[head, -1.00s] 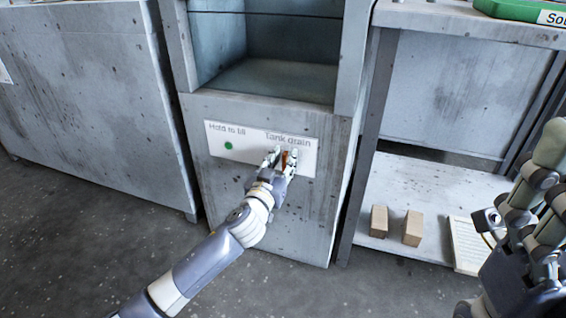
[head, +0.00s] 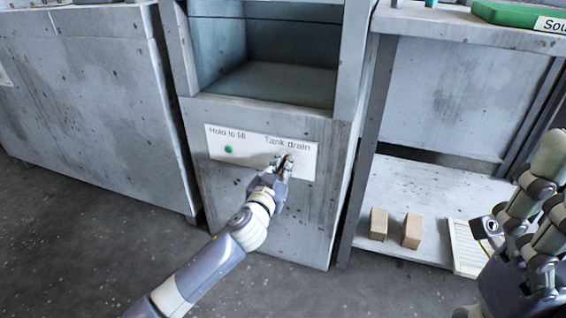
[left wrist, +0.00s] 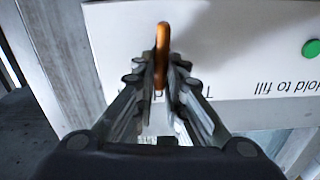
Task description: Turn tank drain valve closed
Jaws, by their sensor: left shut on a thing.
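The tank drain valve shows as an orange handle (left wrist: 162,45) in the left wrist view, standing out from a white panel (head: 218,141) under the label "Tank drain". My left gripper (head: 284,160) is at the handle in the head view. In the left wrist view its fingers (left wrist: 160,75) are shut on the handle, with its outer end showing beyond the fingertips. In the head view the fingers hide most of the handle. My right gripper is at the right edge of the head view, away from the panel; its fingertips are not clearly shown.
A green button (head: 228,149) labelled "Hold to fill" is on the same panel, left of the valve. An open bay (head: 268,85) is above the panel. At right, a shelf (head: 390,190) holds two brown blocks (head: 378,224) and a pale slatted item (head: 466,248).

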